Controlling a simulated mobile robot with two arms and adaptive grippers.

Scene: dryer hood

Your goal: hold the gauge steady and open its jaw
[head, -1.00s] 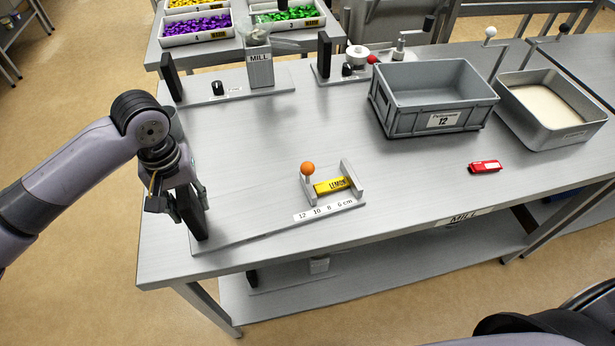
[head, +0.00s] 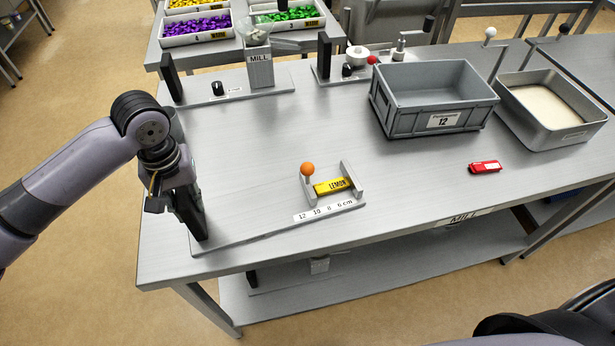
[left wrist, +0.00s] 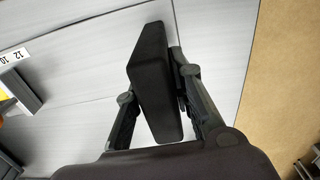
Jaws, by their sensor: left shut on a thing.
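The gauge has a long grey base plate (head: 262,229) with a scale strip (head: 322,210) near the front edge of the table. A black upright handle (head: 198,222) stands at its left end. My left gripper (head: 187,212) is shut on this handle, which shows between the fingers in the left wrist view (left wrist: 155,85). The jaw's left side carries an orange ball knob (head: 307,169); the right side is a grey upright plate (head: 353,180). A yellow bar marked LEMON (head: 332,186) lies between them. My right gripper is not in view.
A red block (head: 485,167) lies to the right. The mill (head: 260,72) is at the back. The table around the gauge is clear.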

